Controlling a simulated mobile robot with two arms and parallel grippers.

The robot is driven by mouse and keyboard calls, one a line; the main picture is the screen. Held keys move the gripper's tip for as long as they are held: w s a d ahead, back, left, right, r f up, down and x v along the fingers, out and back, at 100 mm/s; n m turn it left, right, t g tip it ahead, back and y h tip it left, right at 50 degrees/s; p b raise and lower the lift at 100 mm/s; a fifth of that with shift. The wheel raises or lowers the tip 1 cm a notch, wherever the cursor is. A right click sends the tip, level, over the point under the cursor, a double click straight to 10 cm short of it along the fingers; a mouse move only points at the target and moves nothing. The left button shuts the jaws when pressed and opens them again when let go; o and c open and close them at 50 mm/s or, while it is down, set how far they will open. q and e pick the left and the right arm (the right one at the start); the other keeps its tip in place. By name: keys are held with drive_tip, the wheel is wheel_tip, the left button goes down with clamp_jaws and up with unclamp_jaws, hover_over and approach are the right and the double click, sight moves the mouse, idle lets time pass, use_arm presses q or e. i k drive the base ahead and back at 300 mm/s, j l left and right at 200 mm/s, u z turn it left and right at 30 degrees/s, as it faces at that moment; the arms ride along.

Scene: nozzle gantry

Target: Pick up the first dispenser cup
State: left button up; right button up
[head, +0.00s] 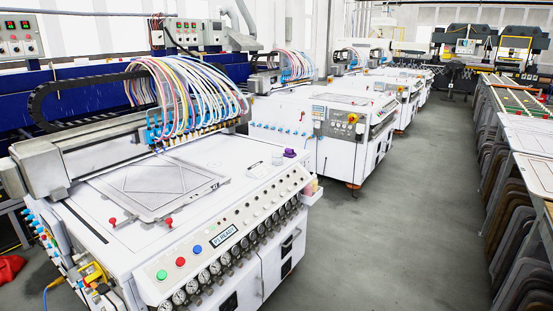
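The nearest white dispensing machine (235,262) fills the lower left. A small purple cup-like item (289,153) stands at the right end of its top. A smaller pale, clear-looking item (277,158) is just left of it. I cannot tell for sure which of these is the first dispenser cup. A bundle of coloured tubes (190,90) runs down to a row of blue nozzles on the gantry (95,150) above the machine top. Neither of my grippers is in view.
A flat grey plate (150,195) lies on the machine top. Round gauges and buttons line its sloped front panel (225,240). More white machines (330,130) stand behind. The grey floor aisle (410,220) is clear. Racks and a long table (530,135) are on the right.

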sight(278, 157)
drive_tip(key=i+z, duration=0.35)
drive_tip(key=i, duration=0.95)
